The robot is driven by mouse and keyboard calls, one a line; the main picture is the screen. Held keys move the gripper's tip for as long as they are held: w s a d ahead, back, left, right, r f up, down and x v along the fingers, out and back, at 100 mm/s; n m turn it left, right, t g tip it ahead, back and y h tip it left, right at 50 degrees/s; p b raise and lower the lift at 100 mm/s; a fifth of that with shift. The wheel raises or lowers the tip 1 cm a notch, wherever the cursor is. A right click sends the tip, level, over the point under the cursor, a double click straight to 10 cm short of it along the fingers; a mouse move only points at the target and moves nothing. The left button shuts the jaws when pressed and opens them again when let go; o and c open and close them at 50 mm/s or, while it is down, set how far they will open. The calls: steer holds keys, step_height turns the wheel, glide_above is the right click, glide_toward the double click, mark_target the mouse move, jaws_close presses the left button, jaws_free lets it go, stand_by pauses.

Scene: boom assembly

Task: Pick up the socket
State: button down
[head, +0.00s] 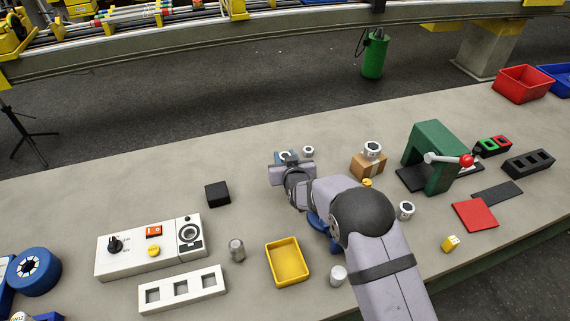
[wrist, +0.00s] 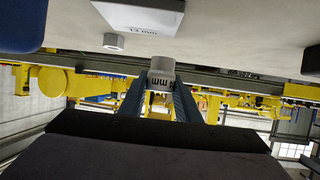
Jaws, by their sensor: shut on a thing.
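My gripper (wrist: 160,102) is shut on a silver socket (wrist: 162,72), held between its two dark blue fingers in the wrist view. Dark "mm" lettering shows on the socket's side. In the head view my gripper (head: 285,157) is at the far middle of the bench, with the pale socket end (head: 287,154) just showing at the jaws. Another silver socket (head: 308,151) stands close to its right. More sockets are on the cardboard box (head: 372,147) and beside the arm (head: 406,209). Whether the held socket touches the bench cannot be told.
A black block (head: 217,194), a white control panel (head: 140,256) and a yellow tray (head: 287,270) lie left of my arm. A green press (head: 444,150) with a red-knobbed lever stands right. Bench (head: 160,170) is clear at the far left.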

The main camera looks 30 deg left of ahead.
step_height(320, 180, up, 7)
steer(key=shift+f+b, duration=0.1)
steer(key=shift+b, duration=0.6)
steer(key=shift+s+a+b, duration=0.7)
steer(key=shift+s+a, duration=2.25)
steer(key=shift+a, duration=0.05)
steer(key=w+d+m+t+h, duration=0.2)
steer(key=w+d+m+h, duration=0.2)
steer(key=d, duration=0.4)
steer(key=shift+s+d+f, duration=0.1)
steer(key=shift+s+f, duration=0.05)
steer(key=shift+f, duration=4.65)
steer(key=shift+f, duration=0.1)
steer(key=shift+f, duration=0.15)
steer(key=c, duration=1.3)
jaws_free()
steer(key=shift+c, duration=0.2)
steer(key=shift+h, duration=0.3)
